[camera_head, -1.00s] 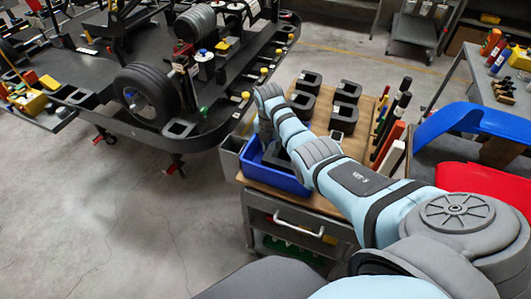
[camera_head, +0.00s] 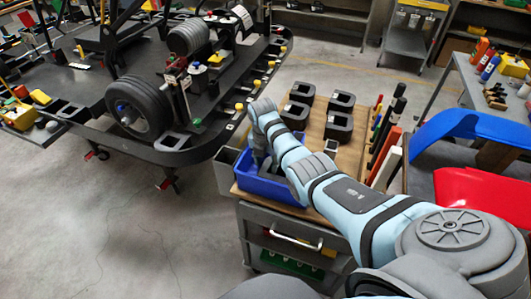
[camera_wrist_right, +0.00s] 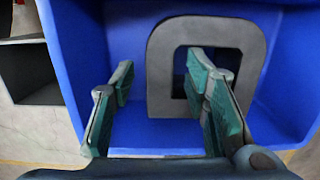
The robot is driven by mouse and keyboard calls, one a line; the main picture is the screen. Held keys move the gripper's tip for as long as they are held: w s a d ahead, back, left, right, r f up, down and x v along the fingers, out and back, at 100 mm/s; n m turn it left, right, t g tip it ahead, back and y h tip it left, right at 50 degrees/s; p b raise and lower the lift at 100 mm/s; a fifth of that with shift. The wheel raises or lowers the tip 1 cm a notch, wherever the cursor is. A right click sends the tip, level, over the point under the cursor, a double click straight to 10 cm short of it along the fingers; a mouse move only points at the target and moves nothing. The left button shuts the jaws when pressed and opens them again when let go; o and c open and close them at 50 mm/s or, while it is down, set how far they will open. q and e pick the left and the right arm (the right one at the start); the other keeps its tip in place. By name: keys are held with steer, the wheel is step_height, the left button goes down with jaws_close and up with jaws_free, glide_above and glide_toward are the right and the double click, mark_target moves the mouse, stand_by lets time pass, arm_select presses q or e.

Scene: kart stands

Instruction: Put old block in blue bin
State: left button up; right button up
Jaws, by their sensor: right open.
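The blue bin (camera_head: 262,187) sits on the front left part of the wooden tabletop, and its blue walls (camera_wrist_right: 85,60) fill much of the right wrist view. The old block (camera_wrist_right: 208,28), a dark grey squarish ring with a hole, is inside the bin. In the head view my arm mostly hides it. My right gripper (camera_wrist_right: 162,75) is open, with its green-padded fingers apart. One finger lies across the block's hole in the picture; I cannot tell whether it touches. In the head view the right gripper (camera_head: 262,158) reaches down into the bin. My left gripper is not in view.
Several dark blocks (camera_head: 338,125) stand on the tabletop (camera_head: 317,138) behind the bin. A grey open box (camera_head: 226,166) adjoins the bin's left side. The kart stand (camera_head: 165,155) is at left. Upright tools, a white bar (camera_head: 387,168) and red and blue panels are at right.

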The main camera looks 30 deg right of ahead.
step_height(320, 180, up, 12)
steer(key=a+p, duration=0.1)
steer(key=shift+s+f+p, duration=0.2)
steer(key=shift+s+p, duration=0.1)
steer(key=shift+s, duration=0.1)
steer(key=shift+a+f, duration=0.1)
